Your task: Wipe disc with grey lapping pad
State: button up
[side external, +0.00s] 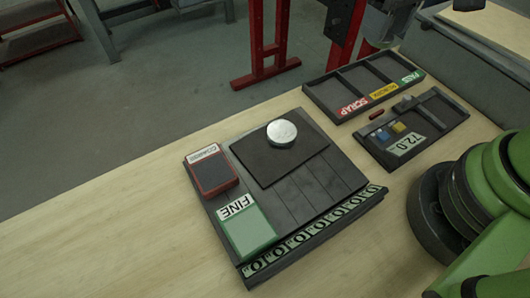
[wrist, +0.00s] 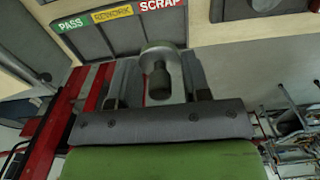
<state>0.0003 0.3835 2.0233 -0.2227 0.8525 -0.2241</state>
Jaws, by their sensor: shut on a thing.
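In the side view a round silver disc (side external: 281,133) rests on a dark square plate (side external: 262,166) on the work board. A red-framed pad (side external: 211,173) with a dark grey face lies on the board's left; its label seems to read COARSE. A green pad (side external: 247,234) labelled FINE lies in front of it. In the wrist view my gripper (wrist: 161,77) is shut on a round grey piece (wrist: 161,51) with a dark stub. I cannot tell which part this piece is. My gripper does not show in the side view.
A sorting tray (side external: 331,94) with SCRAP, yellow and PASS labels stands behind right. A smaller tray (side external: 399,152) marked 72.0 holds small blocks, with a small red piece (side external: 376,114) beside it. The front left of the bench (side external: 110,240) is clear.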

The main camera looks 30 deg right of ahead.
dwell(0.5)
send_near(269, 136)
jog(key=d+r, duration=0.1)
jog(key=d, duration=0.4)
jog(key=shift+s+d+f, duration=0.1)
jog(key=shift+s+f, duration=0.05)
jog(key=shift+f, duration=1.3)
jog(key=shift+s+d+f, duration=0.1)
jog(key=shift+s+f, duration=0.05)
jog(key=shift+f, duration=1.3)
notch_tip(269, 136, down, 2)
jog(key=shift+f, duration=0.1)
jog(key=shift+w+a, duration=0.15)
jog(key=shift+a, duration=0.75)
jog(key=shift+c, duration=0.7)
jog(key=shift+w+a, duration=0.15)
jog(key=shift+a, duration=1.7)
jog(key=shift+s+d, duration=0.15)
jog(key=shift+d, duration=1.2)
jog(key=shift+s+d, duration=0.1)
jog(key=shift+d, duration=1.25)
notch_tip(269, 136, up, 8)
jog(key=shift+r, duration=0.2)
